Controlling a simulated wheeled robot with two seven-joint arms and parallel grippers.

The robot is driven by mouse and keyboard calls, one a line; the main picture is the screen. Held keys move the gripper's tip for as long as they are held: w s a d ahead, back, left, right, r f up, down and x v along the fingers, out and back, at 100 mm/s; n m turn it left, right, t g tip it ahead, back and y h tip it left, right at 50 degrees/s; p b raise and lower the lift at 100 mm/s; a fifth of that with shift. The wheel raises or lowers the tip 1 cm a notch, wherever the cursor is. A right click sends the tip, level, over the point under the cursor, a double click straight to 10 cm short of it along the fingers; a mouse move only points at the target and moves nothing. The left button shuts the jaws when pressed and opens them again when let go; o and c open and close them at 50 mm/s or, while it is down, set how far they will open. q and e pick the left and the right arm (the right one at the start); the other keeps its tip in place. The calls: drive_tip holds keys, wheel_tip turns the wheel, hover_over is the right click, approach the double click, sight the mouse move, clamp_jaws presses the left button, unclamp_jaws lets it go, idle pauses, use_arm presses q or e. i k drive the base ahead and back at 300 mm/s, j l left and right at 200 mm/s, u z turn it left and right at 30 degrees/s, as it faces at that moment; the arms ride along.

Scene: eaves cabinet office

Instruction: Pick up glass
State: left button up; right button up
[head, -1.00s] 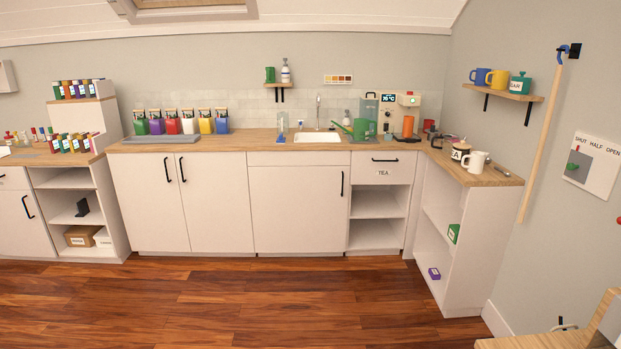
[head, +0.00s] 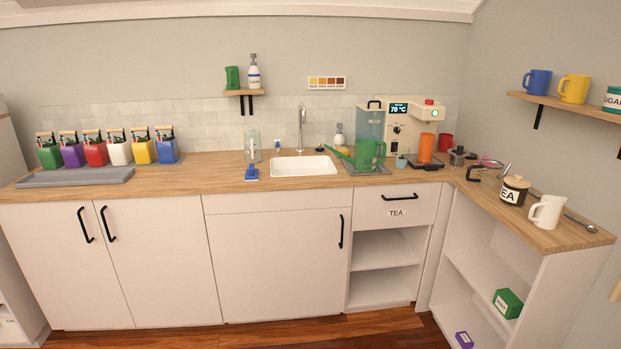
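A clear glass (head: 253,146) stands upright on the wooden counter, just left of the white sink (head: 303,165). It is see-through, so its outline is faint against the tiles. A small blue item (head: 251,173) lies on the counter in front of it. Neither of my grippers shows in the head view, and nothing is seen touching the glass.
Several coloured caddies (head: 119,148) and a grey tray (head: 76,177) stand at the left. A green watering can (head: 369,153), a coffee machine (head: 408,124) and an orange cup (head: 427,147) stand right of the sink. A wall shelf (head: 245,92) hangs above the glass. The counter front is clear.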

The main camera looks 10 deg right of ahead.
sight(402, 153)
drive_tip(key=i+l+z, duration=0.2)
drive_tip(key=i+z, duration=0.15)
drive_tip(key=i, duration=0.8)
drive_tip(key=i+j+z, duration=0.15)
drive_tip(key=i+z, duration=0.2)
drive_tip(key=i, duration=0.8)
